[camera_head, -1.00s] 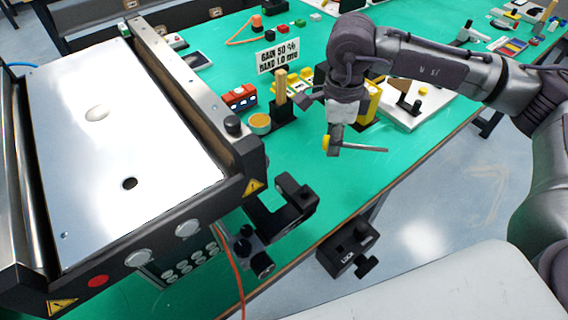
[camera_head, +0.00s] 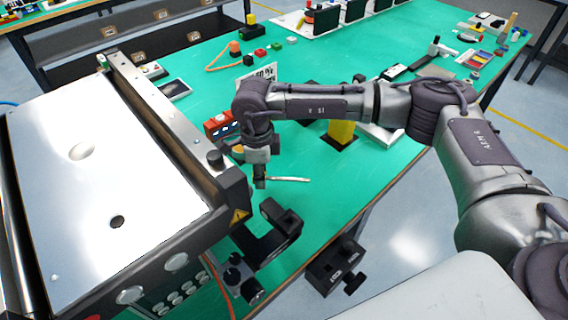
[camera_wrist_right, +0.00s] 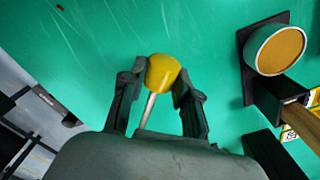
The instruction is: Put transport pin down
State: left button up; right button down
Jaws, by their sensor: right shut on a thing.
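My right gripper (camera_head: 260,182) points down over the green table, close to the right side of the silver-topped machine (camera_head: 105,165). It is shut on the transport pin. The pin's pale rod (camera_head: 290,179) sticks out to the right in the head view. In the right wrist view, the pin's yellow knob (camera_wrist_right: 162,73) sits between the fingertips of the gripper (camera_wrist_right: 160,85), with its metal rod (camera_wrist_right: 149,108) running back toward the palm. Whether the pin touches the table is unclear. My left gripper is not in view.
A black bracket (camera_head: 272,238) sits at the machine's front right corner. A round orange-topped piece on a black mount (camera_wrist_right: 277,50) is right of the gripper in the wrist view. A red block (camera_head: 216,124) and yellow block (camera_head: 342,132) stand nearby. Green table right of the pin is clear.

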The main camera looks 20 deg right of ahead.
jog(key=f, duration=0.3)
jog(key=shift+s+d+f, duration=0.15)
jog(key=shift+d, duration=0.05)
jog(key=shift+a, duration=0.1)
jog(key=shift+f, duration=0.3)
jog(key=c, duration=0.8)
grip_release()
jog(key=shift+c, duration=0.2)
jog(key=shift+r, duration=0.1)
